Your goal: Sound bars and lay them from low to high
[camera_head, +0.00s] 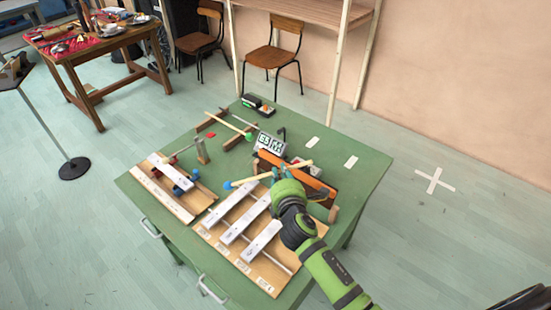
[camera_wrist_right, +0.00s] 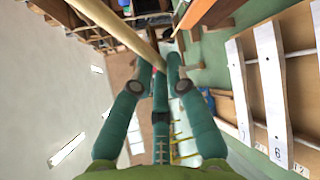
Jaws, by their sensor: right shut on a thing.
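My right gripper (camera_head: 282,174) is shut on a mallet with a pale wooden stick (camera_head: 300,168) and a blue head (camera_head: 228,185). It holds the mallet above the far side of the right board (camera_head: 208,236). In the right wrist view the stick (camera_wrist_right: 118,30) runs up and left from between the fingertips (camera_wrist_right: 160,62). Another pale bar (camera_head: 173,173) lies on the left board (camera_head: 160,192). My left gripper is not in view.
A second mallet with a green head (camera_head: 249,136) rests on wooden supports behind. A small display (camera_head: 268,142) and an orange-brown wooden piece (camera_head: 322,191) stand near my gripper. Chairs and a wooden table stand beyond.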

